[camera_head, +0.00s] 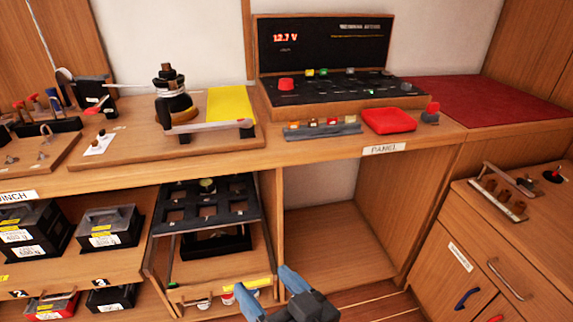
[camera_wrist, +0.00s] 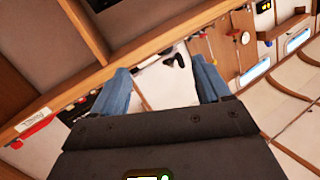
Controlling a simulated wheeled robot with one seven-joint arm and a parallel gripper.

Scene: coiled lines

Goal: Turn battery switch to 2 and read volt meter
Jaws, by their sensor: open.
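The electrical panel (camera_head: 330,50) stands at the back of the bench, a black board in a wooden frame. Its upright face carries a lit red volt meter readout (camera_head: 285,38) that shows 12.7 V. A red round knob (camera_head: 287,84), which looks like the battery switch, sits at the left of the panel's sloping lower face; its pointer position is too small to tell. My gripper (camera_head: 268,290) is low in front of the bench, well below and apart from the panel. In the wrist view its two blue fingers (camera_wrist: 160,90) are spread with nothing held between them.
A red tray (camera_head: 389,121) and a grey rack of small parts (camera_head: 322,129) lie in front of the panel. A winch (camera_head: 173,95) and yellow pad (camera_head: 230,105) stand left. An extended drawer (camera_head: 160,262) is beside my gripper. The cubby (camera_head: 335,235) below the panel is empty.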

